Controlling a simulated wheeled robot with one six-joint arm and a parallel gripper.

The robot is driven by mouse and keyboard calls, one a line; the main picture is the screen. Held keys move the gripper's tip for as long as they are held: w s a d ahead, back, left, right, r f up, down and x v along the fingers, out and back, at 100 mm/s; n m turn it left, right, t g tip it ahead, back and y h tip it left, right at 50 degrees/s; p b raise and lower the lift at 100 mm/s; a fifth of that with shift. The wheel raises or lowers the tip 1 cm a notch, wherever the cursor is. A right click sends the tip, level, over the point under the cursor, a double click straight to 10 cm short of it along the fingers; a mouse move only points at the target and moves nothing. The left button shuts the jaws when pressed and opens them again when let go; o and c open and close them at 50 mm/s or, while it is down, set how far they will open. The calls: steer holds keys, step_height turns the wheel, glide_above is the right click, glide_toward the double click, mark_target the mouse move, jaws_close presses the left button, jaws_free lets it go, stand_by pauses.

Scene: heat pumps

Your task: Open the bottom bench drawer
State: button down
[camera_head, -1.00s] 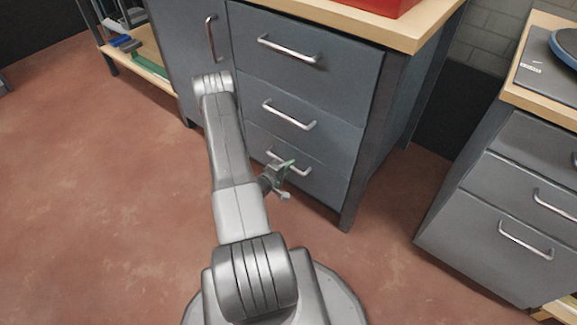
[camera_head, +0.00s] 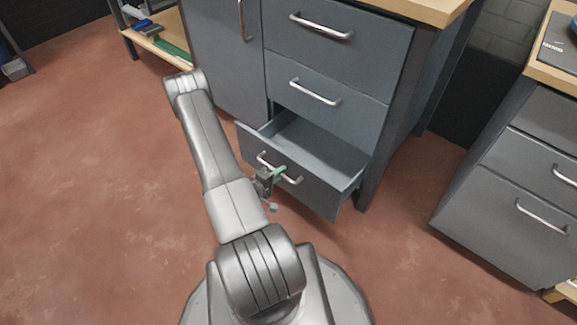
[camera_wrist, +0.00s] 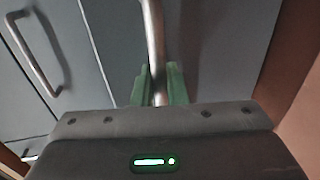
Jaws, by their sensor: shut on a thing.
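The bottom bench drawer (camera_head: 325,192) is pulled partway out of the grey bench in the head view, and its inside looks empty where it shows. My gripper (camera_head: 278,174) is at the drawer's front, with its green fingertips at the metal bar handle (camera_head: 294,181). In the wrist view the green fingers of my gripper (camera_wrist: 160,86) are shut on the handle (camera_wrist: 155,40), one on each side of the bar.
The middle drawer (camera_head: 325,93) and top drawer (camera_head: 340,40) above are shut. A second grey bench with drawers (camera_head: 520,215) stands at the right. A low wooden shelf (camera_head: 160,45) is at the back left. The red floor (camera_head: 90,190) at left is clear.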

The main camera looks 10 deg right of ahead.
steer(key=f+v, duration=0.3)
steer(key=v, duration=1.1)
steer(key=shift+s+a+b, duration=0.3)
steer(key=shift+a, duration=0.25)
steer(key=c, duration=1.5)
jaws_free()
steer(key=shift+c, duration=0.2)
steer(key=p+v, duration=0.3)
steer(key=v, duration=1)
steer(key=shift+s+a, duration=0.25)
steer(key=shift+a, duration=0.05)
steer(key=b+x, duration=0.3)
steer(key=x, duration=1)
steer(key=shift+w+d, duration=0.25)
steer(key=shift+d, duration=0.1)
